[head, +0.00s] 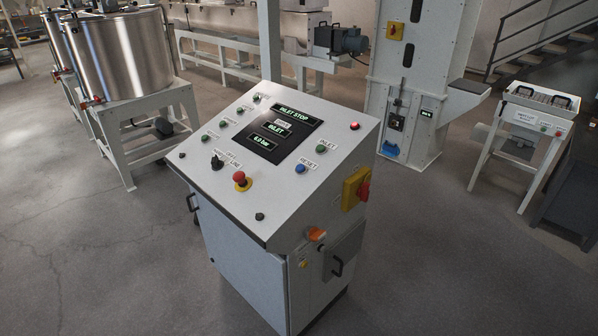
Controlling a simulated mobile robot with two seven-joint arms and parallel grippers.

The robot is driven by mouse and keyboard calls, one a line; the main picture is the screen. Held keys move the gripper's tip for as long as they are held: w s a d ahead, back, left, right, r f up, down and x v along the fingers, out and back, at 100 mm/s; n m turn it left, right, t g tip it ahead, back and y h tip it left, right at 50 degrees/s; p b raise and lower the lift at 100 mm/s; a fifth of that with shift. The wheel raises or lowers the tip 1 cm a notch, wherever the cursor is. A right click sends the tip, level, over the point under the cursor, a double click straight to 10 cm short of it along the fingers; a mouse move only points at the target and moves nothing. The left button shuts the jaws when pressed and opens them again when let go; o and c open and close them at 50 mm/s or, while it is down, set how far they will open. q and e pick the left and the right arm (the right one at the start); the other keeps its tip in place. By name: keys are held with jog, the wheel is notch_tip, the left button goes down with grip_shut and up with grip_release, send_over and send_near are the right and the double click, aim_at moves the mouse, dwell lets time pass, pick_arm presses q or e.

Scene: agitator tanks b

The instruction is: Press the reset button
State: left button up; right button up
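The reset button is a small blue button (300,169) on the right part of a sloped white control panel (215,185), with a "RESET" label (309,163) beside it. The panel tops a grey-white cabinet (235,265) in the middle of the head view. Its dark display (272,138) reads "INLET STOP", "INLET" and "0.0 bar". A green button (309,147) labelled "INLET" is just above the blue one. A red emergency stop (239,177) on a yellow base is at the lower left of it. Neither of my grippers is in view.
A red lamp (354,126) glows at the panel's upper right. A red-yellow rotary switch (362,189) and an orange part (316,234) stick out from the cabinet's right side. Steel tanks (122,55) stand at the left, a white stand (524,120) at the right. Floor around the cabinet is clear.

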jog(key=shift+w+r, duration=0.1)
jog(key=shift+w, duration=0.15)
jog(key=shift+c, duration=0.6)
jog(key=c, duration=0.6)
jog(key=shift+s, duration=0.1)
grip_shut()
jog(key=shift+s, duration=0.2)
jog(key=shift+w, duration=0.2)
